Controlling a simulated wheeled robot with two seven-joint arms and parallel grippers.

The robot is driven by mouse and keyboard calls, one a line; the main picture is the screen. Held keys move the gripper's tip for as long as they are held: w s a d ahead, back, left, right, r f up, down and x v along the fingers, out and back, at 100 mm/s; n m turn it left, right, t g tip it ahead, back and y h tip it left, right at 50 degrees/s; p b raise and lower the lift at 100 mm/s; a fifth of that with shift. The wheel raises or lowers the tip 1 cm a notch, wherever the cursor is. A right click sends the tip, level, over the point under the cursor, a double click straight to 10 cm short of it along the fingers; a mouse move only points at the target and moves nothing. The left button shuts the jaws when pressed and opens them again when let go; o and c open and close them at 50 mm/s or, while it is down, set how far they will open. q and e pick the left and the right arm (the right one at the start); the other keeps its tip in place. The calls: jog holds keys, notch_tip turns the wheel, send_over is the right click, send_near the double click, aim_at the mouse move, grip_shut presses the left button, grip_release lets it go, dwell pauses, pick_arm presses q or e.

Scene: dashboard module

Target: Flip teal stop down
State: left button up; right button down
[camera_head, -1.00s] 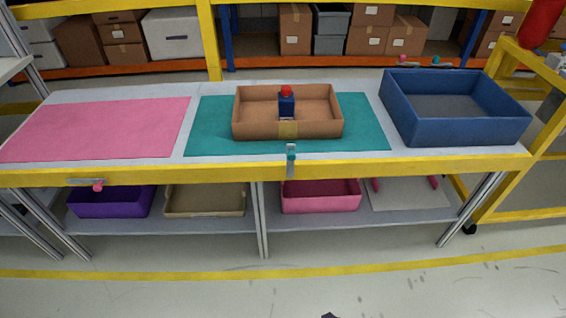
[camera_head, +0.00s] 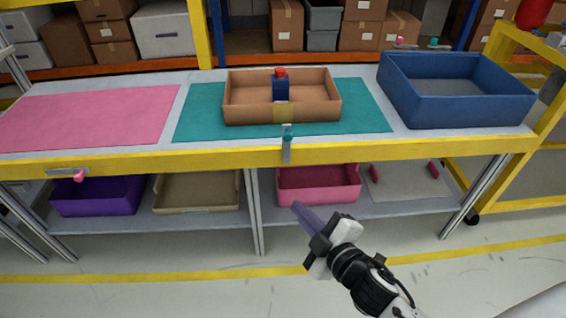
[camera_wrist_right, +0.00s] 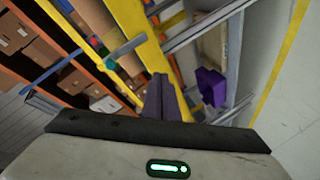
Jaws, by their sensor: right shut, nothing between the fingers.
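The teal stop (camera_head: 287,150) is a narrow grey plate with a teal knob near its top. It stands upright on the yellow front rail, in front of the teal mat (camera_head: 205,118), with its top above the table edge. In the right wrist view a grey plate (camera_wrist_right: 126,47) with a teal knob shows beyond the fingers. My right gripper (camera_head: 297,207) is shut and empty. It is below the teal stop, apart from it, in front of the lower shelf. In the right wrist view its fingers (camera_wrist_right: 161,80) are together. My left gripper is not in view.
A cardboard box (camera_head: 250,112) with a red-topped blue item (camera_head: 281,87) stands on the teal mat. A blue bin (camera_head: 470,109) is at right. A pink-knobbed stop (camera_head: 68,172) lies flat along the rail at left. A pink bin (camera_head: 318,190) sits on the lower shelf.

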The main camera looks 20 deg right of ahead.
aim_at(283, 145)
jog(key=w+r+n+t+y+b, duration=0.1)
jog(key=w+r+n+t+b, duration=0.1)
jog(key=w+r+n, duration=0.3)
notch_tip(283, 145, up, 3)
jog(key=shift+w+a+f+n+t+y+b, duration=0.25)
jog(key=shift+a+n+t+y+b, duration=0.15)
jog(key=shift+n+t, duration=0.45)
jog(key=w, duration=0.3)
jog(key=w+d, duration=0.1)
jog(key=w, duration=0.2)
jog(key=w+d, duration=0.1)
jog(key=w, duration=0.2)
jog(key=shift+w, duration=0.1)
